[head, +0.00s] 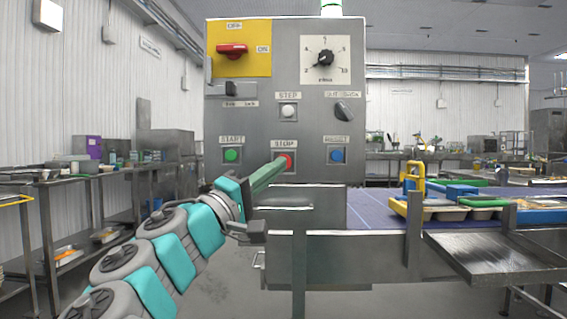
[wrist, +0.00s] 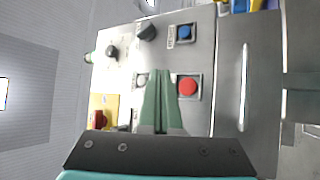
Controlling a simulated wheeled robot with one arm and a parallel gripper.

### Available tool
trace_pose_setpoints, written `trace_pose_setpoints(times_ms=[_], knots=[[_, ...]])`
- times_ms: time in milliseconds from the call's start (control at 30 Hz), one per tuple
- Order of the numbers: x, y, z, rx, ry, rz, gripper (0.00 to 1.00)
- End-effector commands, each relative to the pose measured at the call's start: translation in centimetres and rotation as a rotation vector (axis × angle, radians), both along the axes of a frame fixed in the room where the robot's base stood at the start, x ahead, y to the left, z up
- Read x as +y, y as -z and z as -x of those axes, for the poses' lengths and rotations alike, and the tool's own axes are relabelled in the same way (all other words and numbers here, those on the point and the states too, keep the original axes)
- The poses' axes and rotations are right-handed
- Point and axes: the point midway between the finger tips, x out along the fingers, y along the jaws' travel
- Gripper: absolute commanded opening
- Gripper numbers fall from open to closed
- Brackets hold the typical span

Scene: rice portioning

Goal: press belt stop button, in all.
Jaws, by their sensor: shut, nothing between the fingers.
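The red STOP button (head: 289,159) sits on a grey control panel (head: 226,115), in the bottom row between the green START button (head: 232,155) and the blue RESET button (head: 337,155). My gripper (head: 279,163) is shut and empty, its green fingers reaching up to the STOP button and covering its left part in the head view. In the wrist view the red button (wrist: 187,87) shows in full, just right of the shut fingertips (wrist: 158,72). I cannot tell whether the fingers touch the panel. START is not visible in the wrist view.
A conveyor with a blue belt (head: 375,212) runs right of the panel, carrying trays (head: 447,212) by a yellow frame (head: 414,178). A metal chute (head: 500,258) slopes at its front. The panel also has a white STEP button (head: 288,111), a dial and a red switch (head: 232,50).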

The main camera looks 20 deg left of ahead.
Motion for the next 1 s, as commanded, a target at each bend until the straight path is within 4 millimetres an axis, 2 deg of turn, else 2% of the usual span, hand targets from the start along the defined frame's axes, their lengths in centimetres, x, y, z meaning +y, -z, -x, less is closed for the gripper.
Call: trace_pose_setpoints(times_ms=[500,733,1000], knots=[[1.6,-0.1,-6.3,0.003,0.002,0.001,0.0],[2.0,0.0,-7.8,0.001,0.0,0.001,0.0],[2.1,0.1,-8.1,0.002,0.001,0.001,0.0]])
